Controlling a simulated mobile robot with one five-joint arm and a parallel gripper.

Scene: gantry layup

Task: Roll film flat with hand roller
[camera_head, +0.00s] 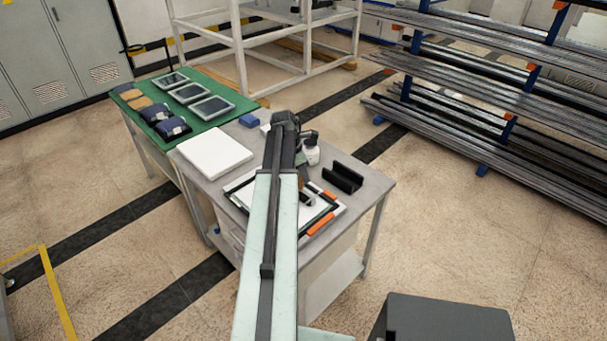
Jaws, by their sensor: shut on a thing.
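The film lies as a white sheet (286,216) in a dark frame with orange strips (320,224) on the grey workbench. My pale green arm crosses the middle of the sheet and hides much of it. My gripper (304,188) is small and partly hidden beside the arm, over the right part of the sheet. It is shut on the hand roller (308,199), a small dark shape at the sheet. I cannot tell whether the roller touches the film.
A black slotted holder (343,178) and a white bottle (311,154) stand near the sheet. A white slab (214,152) and blue block (248,120) lie left. A green mat (206,123) bears trays and pouches. Bar racks (490,120) stand right; floor between is clear.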

